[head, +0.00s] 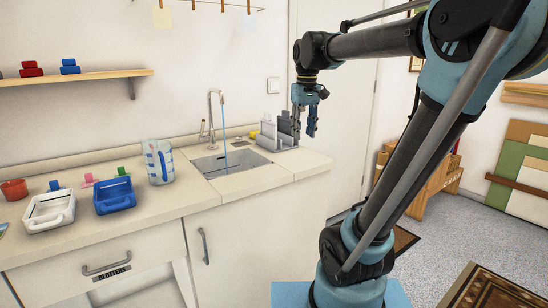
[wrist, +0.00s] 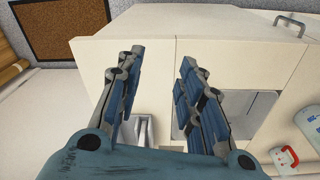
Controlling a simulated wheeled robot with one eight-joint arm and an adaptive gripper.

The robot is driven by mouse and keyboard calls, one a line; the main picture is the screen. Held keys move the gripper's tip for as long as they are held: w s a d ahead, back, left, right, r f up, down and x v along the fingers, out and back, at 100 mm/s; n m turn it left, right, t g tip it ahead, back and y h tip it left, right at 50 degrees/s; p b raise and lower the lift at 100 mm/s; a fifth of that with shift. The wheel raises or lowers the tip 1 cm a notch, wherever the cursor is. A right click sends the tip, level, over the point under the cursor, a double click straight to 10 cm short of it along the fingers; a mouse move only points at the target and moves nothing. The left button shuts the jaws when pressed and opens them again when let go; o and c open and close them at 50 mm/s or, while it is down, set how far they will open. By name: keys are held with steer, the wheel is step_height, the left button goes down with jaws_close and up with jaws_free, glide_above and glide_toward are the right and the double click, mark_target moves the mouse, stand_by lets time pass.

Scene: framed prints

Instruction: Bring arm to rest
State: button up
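My gripper (head: 306,122) hangs from my raised arm in the head view, above the right end of the counter (head: 235,187). It points downward, in front of the grey rack by the sink. In the wrist view my gripper (wrist: 160,85) shows two blue-grey fingers spread apart with nothing between them. Below them are the counter and the sink (wrist: 245,112). No object is held.
Water runs from the tap (head: 211,112) into the sink. A patterned jug (head: 158,162), a blue tray (head: 114,197) and a white tray (head: 50,212) stand on the counter. A wooden shelf (head: 75,77) is on the wall. Floor at right holds mats and a wooden rack.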

steer(key=s+d+f+m, duration=0.2)
steer(key=s+d+f, duration=0.2)
steer(key=s+f, duration=0.5)
steer(key=s+d+f+m+t, duration=0.1)
steer(key=s+d+f, duration=0.4)
steer(key=s+f, duration=0.4)
step_height(320, 180, down, 7)
steer(key=shift+s+f+m, duration=0.15)
steer(key=shift+s+m, duration=0.25)
steer(key=shift+w, duration=0.1)
steer(key=shift+w+f, duration=0.2)
steer(key=shift+w, duration=0.1)
